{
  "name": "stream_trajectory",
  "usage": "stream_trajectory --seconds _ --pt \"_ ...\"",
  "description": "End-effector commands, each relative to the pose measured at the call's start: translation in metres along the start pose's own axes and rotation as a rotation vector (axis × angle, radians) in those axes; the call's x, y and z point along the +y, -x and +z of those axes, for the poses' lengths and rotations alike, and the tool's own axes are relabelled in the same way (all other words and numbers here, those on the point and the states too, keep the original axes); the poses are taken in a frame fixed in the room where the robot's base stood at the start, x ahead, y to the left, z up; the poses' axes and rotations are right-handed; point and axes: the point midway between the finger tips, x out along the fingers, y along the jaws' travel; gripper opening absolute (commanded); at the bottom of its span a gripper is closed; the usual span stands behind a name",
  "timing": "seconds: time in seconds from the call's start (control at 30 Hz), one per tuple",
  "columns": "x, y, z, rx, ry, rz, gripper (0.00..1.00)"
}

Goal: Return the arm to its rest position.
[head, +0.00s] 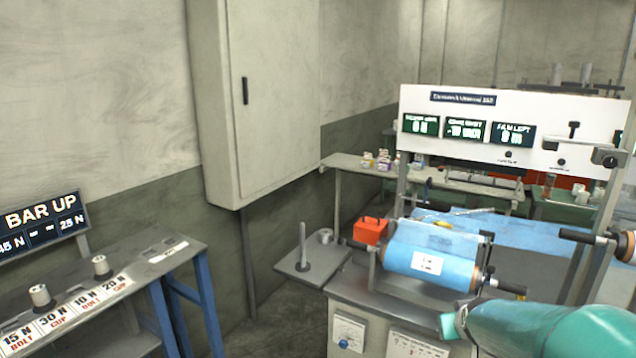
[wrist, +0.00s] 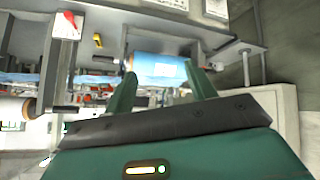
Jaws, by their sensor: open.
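My gripper (wrist: 162,90) shows in the wrist view with its two green fingers spread apart and nothing between them. Beyond the fingers is a roll of blue film (wrist: 158,69), which looks apart from them. In the head view, the film roll (head: 432,255) with a white label lies on the machine at the right.
A machine panel (head: 510,130) with green displays stands behind the film roll. A red box (head: 370,230) and a plate with an upright post (head: 302,262) are beside it. A bench with spools (head: 100,267) is at the left. A tall cabinet (head: 265,100) hangs on the wall.

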Motion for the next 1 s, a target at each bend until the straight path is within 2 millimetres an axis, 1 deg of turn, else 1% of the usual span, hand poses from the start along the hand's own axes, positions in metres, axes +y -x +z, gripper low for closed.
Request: stream_trajectory --seconds 0.03,0.07,0.1,0.17,0.2,0.27,0.3,0.37,0.4,0.53,0.6,0.7,0.8,1.0 --pt "-0.012 0.022 -0.001 -0.006 -0.006 -0.025 0.55" --pt "-0.019 0.033 0.001 -0.017 -0.012 -0.041 0.55" --pt "-0.028 0.048 0.004 -0.029 -0.017 -0.059 0.55" --pt "-0.041 0.071 0.01 -0.052 -0.024 -0.087 0.55" --pt "-0.049 0.086 0.014 -0.067 -0.029 -0.103 0.55" --pt "-0.061 0.108 0.023 -0.091 -0.034 -0.126 0.55" --pt "-0.068 0.122 0.03 -0.108 -0.034 -0.14 0.55" --pt "-0.077 0.143 0.041 -0.132 -0.037 -0.157 0.55" --pt "-0.084 0.157 0.049 -0.151 -0.039 -0.168 0.55" --pt "-0.099 0.196 0.077 -0.204 -0.041 -0.19 0.55" --pt "-0.104 0.211 0.091 -0.229 -0.04 -0.196 0.55" --pt "-0.107 0.224 0.103 -0.253 -0.041 -0.199 0.55" --pt "-0.109 0.228 0.109 -0.265 -0.042 -0.199 0.55" --pt "-0.109 0.228 0.109 -0.267 -0.043 -0.199 0.55"
